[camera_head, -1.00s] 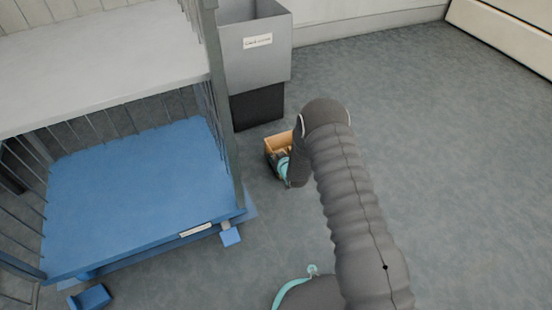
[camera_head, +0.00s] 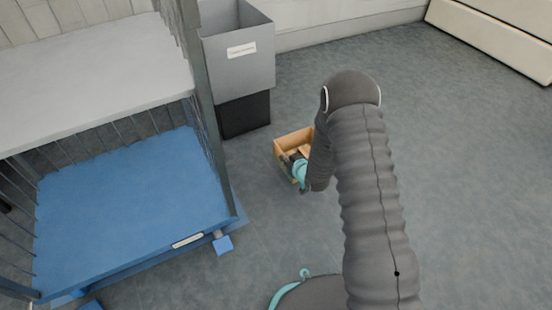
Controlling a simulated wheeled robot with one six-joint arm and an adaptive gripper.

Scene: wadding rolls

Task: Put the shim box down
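The shim box (camera_head: 294,138) is a small open tan box with light pieces inside. It shows just left of my arm's wrist, over the grey floor. My gripper (camera_head: 296,166) is at the near side of the box, dark with a teal band behind it. My arm hides part of the box and most of the gripper. I cannot tell whether the fingers are closed on the box wall, or whether the box touches the floor.
A blue-decked rack (camera_head: 125,205) with a pale upper shelf (camera_head: 90,75) stands on the left. A grey labelled bin (camera_head: 237,65) sits on a black base (camera_head: 243,115) behind the box. The floor (camera_head: 450,150) to the right is clear.

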